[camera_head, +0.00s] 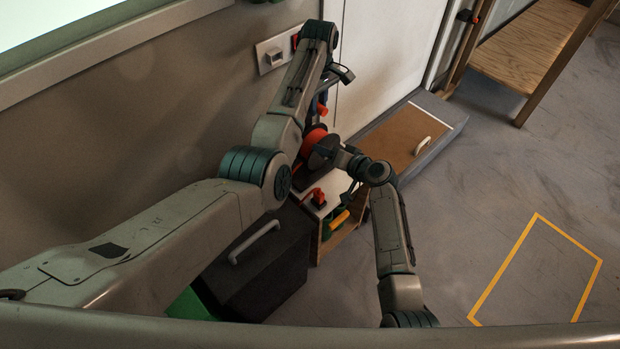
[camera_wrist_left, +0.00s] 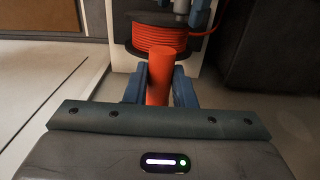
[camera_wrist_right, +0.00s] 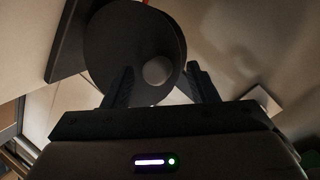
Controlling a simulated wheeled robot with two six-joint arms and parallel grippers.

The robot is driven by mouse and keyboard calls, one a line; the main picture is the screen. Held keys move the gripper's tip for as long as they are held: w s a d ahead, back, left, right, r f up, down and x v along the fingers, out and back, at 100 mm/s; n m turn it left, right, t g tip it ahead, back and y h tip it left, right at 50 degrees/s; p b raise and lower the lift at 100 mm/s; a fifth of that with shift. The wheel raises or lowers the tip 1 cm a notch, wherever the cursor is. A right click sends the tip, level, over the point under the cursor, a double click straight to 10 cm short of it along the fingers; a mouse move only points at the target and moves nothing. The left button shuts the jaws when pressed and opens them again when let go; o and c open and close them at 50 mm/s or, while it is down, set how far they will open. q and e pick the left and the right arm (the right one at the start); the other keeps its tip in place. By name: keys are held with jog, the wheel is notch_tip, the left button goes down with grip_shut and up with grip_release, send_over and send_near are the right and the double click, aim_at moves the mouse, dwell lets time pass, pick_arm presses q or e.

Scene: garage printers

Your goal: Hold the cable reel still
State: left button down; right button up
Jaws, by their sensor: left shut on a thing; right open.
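The cable reel (camera_head: 313,142), wound with orange-red cable, stands by the wall with its dark flange (camera_head: 325,151) facing right. The wound cable also shows in the left wrist view (camera_wrist_left: 160,32). My left gripper (camera_head: 319,103) is shut on a red-orange cylinder (camera_wrist_left: 158,78), in front of the reel in that wrist view; whether it joins the reel cannot be told. My right gripper (camera_wrist_right: 161,86) is open, facing the dark disc (camera_wrist_right: 115,45). The disc's pale round hub (camera_wrist_right: 155,71) appears between its fingers; contact is unclear.
A white-topped wooden cabinet (camera_head: 327,190) with a red item (camera_head: 316,197) stands below the reel. A dark case (camera_head: 262,262) with a pale handle is left of it. A brown-topped low box (camera_head: 402,135) lies behind. Floor at right is open, marked with yellow tape (camera_head: 503,268).

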jog(key=s+d, duration=0.4)
jog(key=shift+s+f, duration=0.1)
dwell(0.4)
jog(key=shift+c, duration=1.1)
jog(key=shift+w+a+f+n, duration=0.1)
jog(key=shift+w+a+n, duration=0.65)
jog(key=shift+n, duration=0.4)
jog(key=shift+w+a+r+n, duration=0.1)
jog(key=shift+w+a+n, duration=0.65)
jog(key=shift+n, duration=0.35)
jog(key=shift+w+a+f+n, duration=0.1)
jog(key=shift+w+a+n, duration=0.5)
jog(key=shift+a+n, duration=0.4)
jog(key=shift+d, duration=0.15)
jog(key=c, duration=0.5)
